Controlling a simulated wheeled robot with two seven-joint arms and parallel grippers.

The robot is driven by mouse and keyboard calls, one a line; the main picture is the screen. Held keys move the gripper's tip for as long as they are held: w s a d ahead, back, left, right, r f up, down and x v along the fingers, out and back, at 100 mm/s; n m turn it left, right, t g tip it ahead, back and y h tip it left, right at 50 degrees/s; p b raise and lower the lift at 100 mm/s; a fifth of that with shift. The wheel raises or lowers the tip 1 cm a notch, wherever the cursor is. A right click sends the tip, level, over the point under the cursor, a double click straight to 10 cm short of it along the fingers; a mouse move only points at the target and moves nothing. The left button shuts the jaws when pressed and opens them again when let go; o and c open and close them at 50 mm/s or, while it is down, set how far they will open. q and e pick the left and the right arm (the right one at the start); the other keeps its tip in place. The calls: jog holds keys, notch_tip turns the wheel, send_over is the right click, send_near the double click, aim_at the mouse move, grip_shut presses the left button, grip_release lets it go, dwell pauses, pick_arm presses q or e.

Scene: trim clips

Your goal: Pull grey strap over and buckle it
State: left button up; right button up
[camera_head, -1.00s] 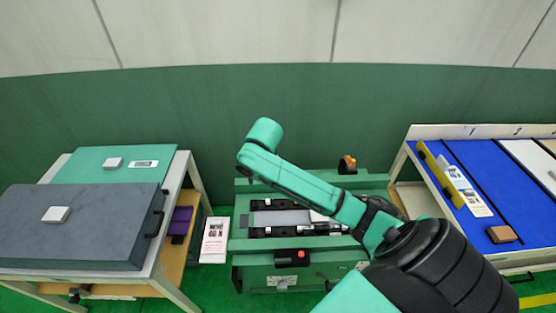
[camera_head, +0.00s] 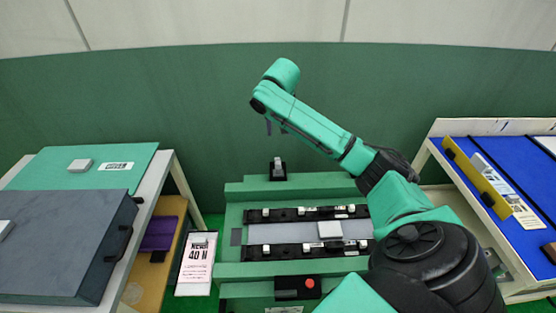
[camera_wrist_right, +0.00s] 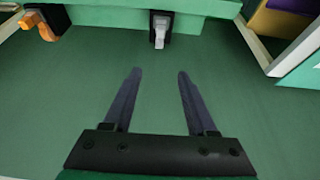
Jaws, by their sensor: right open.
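A small grey tab in a black holder (camera_head: 278,168) stands upright at the back edge of the green bench (camera_head: 232,250). It also shows in the wrist view as a grey-white tab (camera_wrist_right: 159,28), beyond my fingertips and apart from them. I take it for the grey strap's end; no loose strap length can be made out. My right gripper (camera_wrist_right: 159,74) is open and empty, its two dark fingers spread. In the head view the right gripper (camera_head: 268,127) hangs behind and above the tab. An orange tab (camera_wrist_right: 38,25) is at the wrist view's upper left. My left gripper is out of view.
On the bench a grey strip (camera_head: 280,233) with a white block (camera_head: 330,230) lies between black rails with pale clips. Tables stand left (camera_head: 170,165) and right (camera_head: 440,130). A printed card (camera_head: 195,265) stands left of the bench.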

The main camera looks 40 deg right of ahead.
jog(key=b, duration=0.5)
send_near(278, 162)
jog(key=d+v, duration=0.1)
jog(key=v, duration=0.2)
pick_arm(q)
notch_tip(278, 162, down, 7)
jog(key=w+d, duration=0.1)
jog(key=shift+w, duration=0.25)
pick_arm(e)
jog(key=x, duration=0.8)
jog(key=a+x, duration=0.1)
jog(key=x, duration=0.4)
jog(key=shift+s+f, duration=0.1)
grip_shut()
